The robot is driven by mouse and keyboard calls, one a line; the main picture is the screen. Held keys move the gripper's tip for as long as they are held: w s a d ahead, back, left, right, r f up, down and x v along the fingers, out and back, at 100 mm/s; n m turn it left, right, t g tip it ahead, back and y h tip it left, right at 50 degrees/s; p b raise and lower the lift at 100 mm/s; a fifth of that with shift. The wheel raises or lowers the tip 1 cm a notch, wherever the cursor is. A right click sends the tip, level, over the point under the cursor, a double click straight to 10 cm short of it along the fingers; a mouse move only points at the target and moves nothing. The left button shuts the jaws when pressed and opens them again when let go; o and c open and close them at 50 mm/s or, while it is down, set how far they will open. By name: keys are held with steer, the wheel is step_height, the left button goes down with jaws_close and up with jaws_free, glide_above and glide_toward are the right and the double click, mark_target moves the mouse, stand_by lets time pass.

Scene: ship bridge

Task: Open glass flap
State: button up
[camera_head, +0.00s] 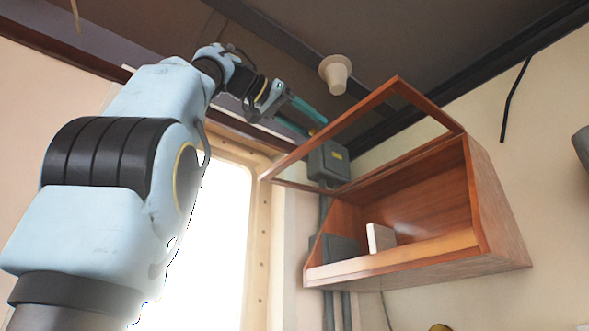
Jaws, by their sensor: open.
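The glass flap (281,163) is a pane in a reddish-brown wooden frame on a wall cabinet (492,203). It stands raised, tilted up and outward from the cabinet's top edge, so the front of the cabinet is uncovered. My gripper (318,120) is at the upper middle, left of the raised flap's upper part. Its teal fingers are spread apart with nothing seen between them. Whether a finger touches the frame cannot be told from this view.
Inside the cabinet stands a small white block (380,238). A grey box (328,162) with conduits is on the wall behind the flap. A cream cone-shaped fixture (335,73) hangs from the dark ceiling near my gripper. A bright doorway (215,240) is at left.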

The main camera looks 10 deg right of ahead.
steer(key=v, duration=1)
stand_by(0.5)
